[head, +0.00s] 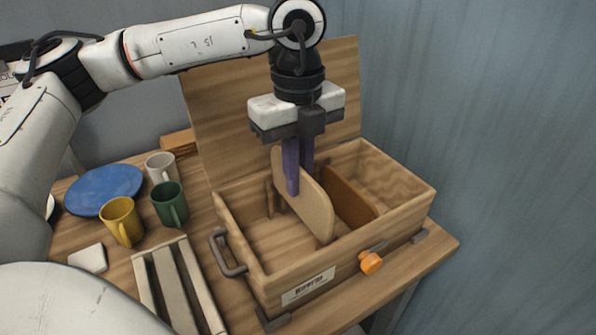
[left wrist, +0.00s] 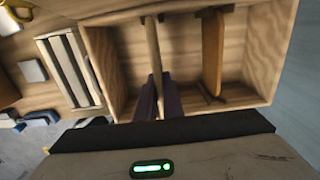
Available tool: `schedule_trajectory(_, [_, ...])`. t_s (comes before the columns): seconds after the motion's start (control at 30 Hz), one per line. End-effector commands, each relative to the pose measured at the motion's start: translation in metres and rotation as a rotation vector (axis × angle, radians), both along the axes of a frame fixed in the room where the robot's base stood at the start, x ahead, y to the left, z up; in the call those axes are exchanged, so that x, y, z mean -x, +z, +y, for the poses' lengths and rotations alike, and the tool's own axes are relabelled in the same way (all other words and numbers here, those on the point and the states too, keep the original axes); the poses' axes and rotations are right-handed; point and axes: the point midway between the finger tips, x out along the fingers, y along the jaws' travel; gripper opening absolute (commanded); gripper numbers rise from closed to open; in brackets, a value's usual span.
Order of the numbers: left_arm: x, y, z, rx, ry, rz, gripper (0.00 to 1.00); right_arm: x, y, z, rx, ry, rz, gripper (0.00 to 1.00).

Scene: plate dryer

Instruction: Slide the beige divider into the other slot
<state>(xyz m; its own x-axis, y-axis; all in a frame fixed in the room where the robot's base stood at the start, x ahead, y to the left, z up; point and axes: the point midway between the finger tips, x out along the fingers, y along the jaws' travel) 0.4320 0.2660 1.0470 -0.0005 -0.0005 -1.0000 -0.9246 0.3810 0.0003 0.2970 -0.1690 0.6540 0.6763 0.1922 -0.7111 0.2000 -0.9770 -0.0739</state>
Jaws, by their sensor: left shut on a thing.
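The beige divider (head: 311,208) stands upright inside the open wooden box (head: 246,245), left of a brown divider (head: 352,200). My left gripper (head: 296,178) reaches down into the box and is shut on the beige divider's upper edge. In the left wrist view the beige divider (left wrist: 153,50) runs between the two dark purple fingers of my left gripper (left wrist: 157,98). The brown divider (left wrist: 212,52) is to its right there. The fingers hide part of the beige divider, and I cannot tell whether its lower edge sits in a slot. My right gripper is not in view.
The box lid (head: 225,115) stands open behind. A handle (head: 226,254) is on the box's left side and an orange knob (head: 371,263) on its front. Left on the table are a slatted rack (head: 175,285), a blue plate (head: 103,189) and mugs (head: 122,220).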

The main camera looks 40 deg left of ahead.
Motion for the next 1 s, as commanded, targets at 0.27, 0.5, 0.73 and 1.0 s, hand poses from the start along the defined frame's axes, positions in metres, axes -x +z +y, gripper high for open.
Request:
schedule_trajectory(0.27, [0.0, -0.02, 0.0, 0.001, 0.0, 0.0, 0.0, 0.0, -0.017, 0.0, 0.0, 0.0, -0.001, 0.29])
schedule_trajectory(0.5, [0.0, -0.034, 0.0, 0.0, -0.001, -0.001, 0.0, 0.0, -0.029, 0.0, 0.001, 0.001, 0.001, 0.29])
schedule_trajectory(0.73, [0.0, -0.048, 0.0, 0.0, -0.001, -0.001, 0.0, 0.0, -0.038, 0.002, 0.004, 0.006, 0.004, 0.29])
schedule_trajectory(1.0, [0.0, -0.064, 0.0, 0.0, -0.001, 0.0, 0.0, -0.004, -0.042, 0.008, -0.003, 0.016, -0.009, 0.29])
